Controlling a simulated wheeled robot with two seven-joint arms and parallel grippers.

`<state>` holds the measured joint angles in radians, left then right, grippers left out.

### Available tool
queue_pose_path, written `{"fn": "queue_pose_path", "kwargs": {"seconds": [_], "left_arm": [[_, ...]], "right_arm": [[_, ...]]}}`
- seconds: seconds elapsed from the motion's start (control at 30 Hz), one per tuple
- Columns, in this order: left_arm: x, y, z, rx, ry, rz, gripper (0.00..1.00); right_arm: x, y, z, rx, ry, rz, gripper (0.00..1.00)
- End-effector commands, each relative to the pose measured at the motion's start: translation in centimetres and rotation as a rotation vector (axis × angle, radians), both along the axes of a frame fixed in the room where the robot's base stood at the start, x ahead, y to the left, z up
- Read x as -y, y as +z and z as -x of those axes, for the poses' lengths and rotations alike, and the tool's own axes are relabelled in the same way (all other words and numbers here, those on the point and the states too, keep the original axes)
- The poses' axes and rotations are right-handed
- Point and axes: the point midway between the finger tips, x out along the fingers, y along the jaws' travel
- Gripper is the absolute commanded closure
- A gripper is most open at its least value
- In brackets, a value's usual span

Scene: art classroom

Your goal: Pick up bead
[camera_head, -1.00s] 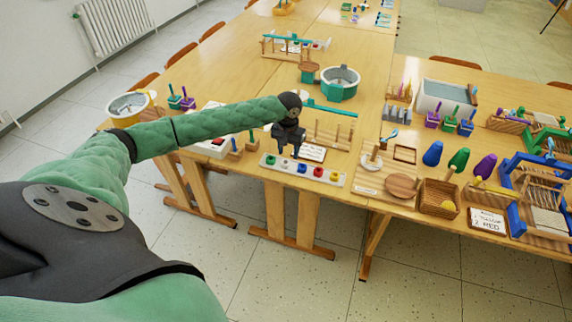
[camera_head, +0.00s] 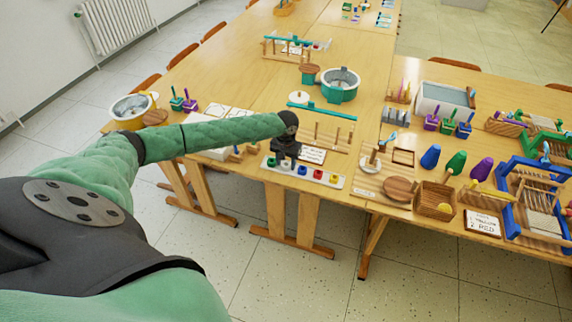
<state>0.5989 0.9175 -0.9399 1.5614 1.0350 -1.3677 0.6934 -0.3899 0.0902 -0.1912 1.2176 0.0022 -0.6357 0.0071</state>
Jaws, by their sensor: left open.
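Several coloured beads sit in a row on a white tray (camera_head: 343,184) near the front edge of the table. From left to right I see a green bead (camera_head: 271,162), a blue bead (camera_head: 302,170), a red bead (camera_head: 318,174) and a yellow bead (camera_head: 333,178). My left gripper (camera_head: 285,164) is open and points down over the left part of the tray, between the green and blue beads in the picture. It partly hides the tray there. I cannot tell whether its fingers touch a bead. My right gripper is not in view.
Behind the tray are a written card (camera_head: 312,155) and a wooden rack with upright pegs (camera_head: 328,136). A round wooden disc (camera_head: 399,189) and a wooden box (camera_head: 434,203) stand to the right. A teal pot (camera_head: 339,87) is farther back. Floor lies in front of the table edge.

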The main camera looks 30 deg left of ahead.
Motion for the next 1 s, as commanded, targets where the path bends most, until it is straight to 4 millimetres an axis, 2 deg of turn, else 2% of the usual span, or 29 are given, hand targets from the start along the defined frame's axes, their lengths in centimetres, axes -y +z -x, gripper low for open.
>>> {"fn": "queue_pose_path", "kwargs": {"seconds": [0.33, 0.37, 0.5, 0.53, 0.93, 1.0], "left_arm": [[0.0, -0.6, 0.0, 0.0, 0.0, 0.0, 0.56], [0.0, -0.6, 0.0, 0.0, 0.0, 0.0, 0.6], [0.0, -0.6, 0.0, 0.0, 0.0, 0.0, 0.88], [0.0, -0.6, 0.0, 0.0, 0.0, 0.0, 0.89], [0.0, 0.0, -0.1, 0.002, 0.0, 0.001, 0.89], [0.0, 0.5, 0.0, 0.001, 0.0, 0.0, 0.89]], "right_arm": [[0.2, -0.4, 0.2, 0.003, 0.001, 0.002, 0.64], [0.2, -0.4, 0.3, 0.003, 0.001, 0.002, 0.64], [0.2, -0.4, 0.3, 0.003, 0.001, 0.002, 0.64], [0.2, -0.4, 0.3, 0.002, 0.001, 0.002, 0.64], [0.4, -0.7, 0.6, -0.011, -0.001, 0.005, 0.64], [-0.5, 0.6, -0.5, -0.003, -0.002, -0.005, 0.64]]}}
